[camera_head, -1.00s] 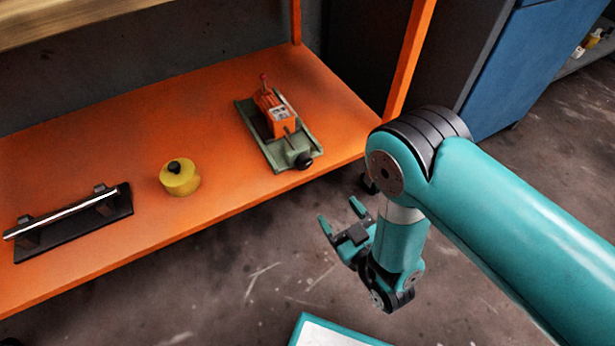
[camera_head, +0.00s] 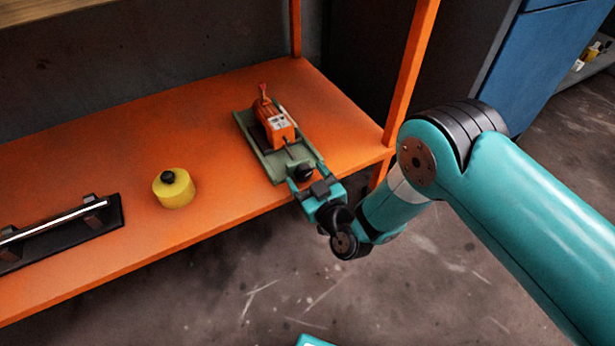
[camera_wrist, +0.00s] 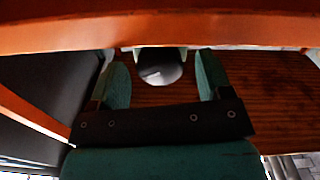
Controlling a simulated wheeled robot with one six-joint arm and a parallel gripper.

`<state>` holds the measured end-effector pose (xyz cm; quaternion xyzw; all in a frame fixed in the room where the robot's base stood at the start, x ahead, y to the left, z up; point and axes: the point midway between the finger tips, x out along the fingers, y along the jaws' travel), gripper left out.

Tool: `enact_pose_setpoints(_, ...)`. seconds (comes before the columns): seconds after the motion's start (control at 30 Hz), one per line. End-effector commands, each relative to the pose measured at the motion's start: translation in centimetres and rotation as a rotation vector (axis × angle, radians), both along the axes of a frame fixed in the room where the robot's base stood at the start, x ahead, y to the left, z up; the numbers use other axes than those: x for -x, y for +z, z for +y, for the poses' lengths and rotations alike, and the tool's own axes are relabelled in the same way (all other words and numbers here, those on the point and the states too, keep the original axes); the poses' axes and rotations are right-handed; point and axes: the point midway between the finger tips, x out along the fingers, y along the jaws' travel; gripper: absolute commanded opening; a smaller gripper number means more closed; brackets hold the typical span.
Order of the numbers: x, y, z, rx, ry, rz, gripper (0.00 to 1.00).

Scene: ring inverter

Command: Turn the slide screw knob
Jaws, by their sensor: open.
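The slide screw knob (camera_head: 304,172) is a dark round knob at the front end of a green slide base (camera_head: 247,131) on the orange shelf. An orange block (camera_head: 272,128) with a red-tipped lever sits on the slide. My gripper (camera_head: 306,184) is open at the shelf's front edge, its fingers pointing at the knob. In the wrist view the knob (camera_wrist: 160,72) shows between the two spread green fingertips (camera_wrist: 160,78), with a visible space on each side. Whether the fingers reach alongside it in depth is hard to tell.
A yellow cylinder with a black top (camera_head: 174,188) stands left on the orange shelf (camera_head: 120,150). A black stand holding a silver rod (camera_head: 60,225) lies farther left. An orange post (camera_head: 411,75) rises to the right of my gripper. An orange beam (camera_wrist: 160,30) crosses the wrist view.

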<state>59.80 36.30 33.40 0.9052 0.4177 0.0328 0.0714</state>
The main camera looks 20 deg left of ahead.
Motion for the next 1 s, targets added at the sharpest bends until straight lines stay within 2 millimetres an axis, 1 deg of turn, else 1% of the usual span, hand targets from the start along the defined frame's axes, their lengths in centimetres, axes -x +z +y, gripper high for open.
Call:
enact_pose_setpoints(0.3,-0.07,0.02,0.07,-0.001,0.001,-0.001,0.72)
enact_pose_setpoints(0.33,-0.07,0.01,0.07,-0.001,0.001,-0.001,0.7)
enact_pose_setpoints(0.53,-0.07,0.01,0.06,0.0,0.001,-0.001,0.24)
enact_pose_setpoints(0.73,-0.06,0.06,0.04,-0.031,0.0,0.034,0.23)
enact_pose_setpoints(1.0,-0.07,-0.01,0.02,-0.219,0.0,0.256,0.23)
